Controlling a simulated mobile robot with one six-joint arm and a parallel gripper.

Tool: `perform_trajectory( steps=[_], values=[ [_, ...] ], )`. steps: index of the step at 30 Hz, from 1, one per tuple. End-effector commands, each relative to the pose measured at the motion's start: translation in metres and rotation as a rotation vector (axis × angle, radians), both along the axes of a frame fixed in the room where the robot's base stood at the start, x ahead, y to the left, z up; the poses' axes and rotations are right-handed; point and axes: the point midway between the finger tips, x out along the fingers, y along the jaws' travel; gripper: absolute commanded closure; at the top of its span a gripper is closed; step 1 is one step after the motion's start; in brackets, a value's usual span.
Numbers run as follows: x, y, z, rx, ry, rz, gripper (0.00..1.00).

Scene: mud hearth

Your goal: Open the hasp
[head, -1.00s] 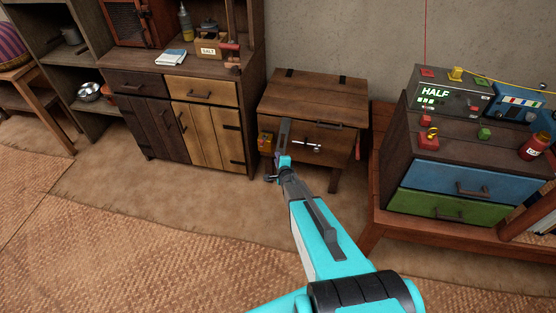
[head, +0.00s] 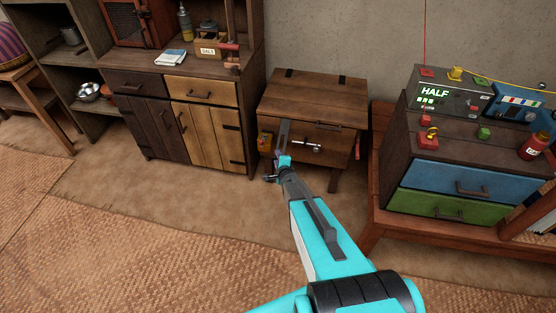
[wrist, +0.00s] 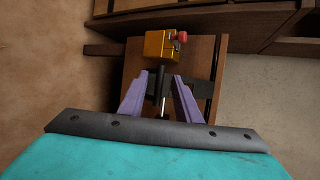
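A low wooden chest (head: 312,98) stands against the wall, its lid down. On its front is a pale metal bar (head: 306,145) with dark fittings; I cannot tell for sure whether it is the hasp. A dark upright strip (head: 284,133) shows to its left. My gripper (head: 277,166) is low in front of the chest's left front, partly hidden by my arm. In the wrist view its two purple fingers (wrist: 161,76) are apart. A thin metal rod (wrist: 163,100) and a black piece (wrist: 203,88) show between and beside them; contact is unclear.
A yellow box with a red knob (wrist: 160,43) is just beyond the fingertips. A cabinet (head: 208,135) stands left of the chest, and a bench with blue and green drawers (head: 470,183) stands right. The floor in front is clear.

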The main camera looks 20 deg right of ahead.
Motion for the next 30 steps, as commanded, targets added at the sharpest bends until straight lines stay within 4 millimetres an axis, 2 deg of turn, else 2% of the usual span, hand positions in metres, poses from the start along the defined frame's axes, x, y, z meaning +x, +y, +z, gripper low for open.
perform_trajectory(
  steps=[11, 30],
  values=[
    [0.000, 0.002, 0.003, 0.000, -0.003, 0.001, 0.72],
    [-0.022, 0.002, 0.021, -0.001, 0.003, 0.001, 0.72]
  ],
)
